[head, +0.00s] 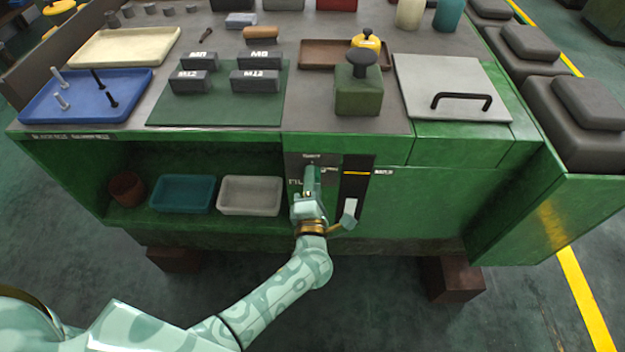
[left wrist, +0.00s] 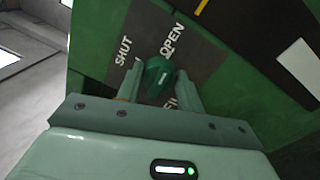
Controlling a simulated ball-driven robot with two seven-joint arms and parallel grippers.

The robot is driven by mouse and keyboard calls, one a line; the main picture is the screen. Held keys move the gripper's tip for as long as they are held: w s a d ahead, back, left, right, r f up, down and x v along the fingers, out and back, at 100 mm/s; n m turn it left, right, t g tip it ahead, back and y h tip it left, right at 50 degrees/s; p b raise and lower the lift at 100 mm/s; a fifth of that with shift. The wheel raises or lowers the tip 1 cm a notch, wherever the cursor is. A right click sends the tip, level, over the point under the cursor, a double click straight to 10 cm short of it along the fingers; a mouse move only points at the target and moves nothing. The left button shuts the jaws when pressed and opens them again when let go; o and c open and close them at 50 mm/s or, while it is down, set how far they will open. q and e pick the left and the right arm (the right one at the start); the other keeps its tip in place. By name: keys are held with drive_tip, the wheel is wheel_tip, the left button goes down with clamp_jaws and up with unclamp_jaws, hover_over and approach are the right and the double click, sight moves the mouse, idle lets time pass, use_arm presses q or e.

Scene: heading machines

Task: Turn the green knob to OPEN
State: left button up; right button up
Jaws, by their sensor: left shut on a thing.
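The green knob (left wrist: 158,74) sits on a dark plate (left wrist: 200,58) on the cabinet front. In the left wrist view the plate carries the words SHUT and OPEN, and a third word partly hidden behind the knob and a finger. My left gripper (left wrist: 161,82) has one finger on each side of the knob and is shut on it. A short pale mark shows on the knob, but I cannot tell for sure which word it points to. In the head view my left gripper (head: 311,182) covers most of the knob. My right gripper is not in view.
Right of the plate is a black slot with a yellow line and a white lever (head: 349,211). An open shelf with a teal bin (head: 183,193) and a grey bin (head: 250,195) lies to the left. The bench top (head: 215,45) above holds trays, labelled blocks and a handled lid (head: 450,85).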

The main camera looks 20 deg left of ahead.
use_arm(q)
drive_tip(key=shift+m, duration=0.3)
drive_tip(key=o, duration=1)
drive_tip(key=shift+s+d, duration=0.1)
drive_tip(key=p+v, duration=0.1)
drive_tip(key=v, duration=0.6)
drive_tip(key=shift+s+d+f, duration=0.1)
drive_tip(key=shift+s, duration=0.05)
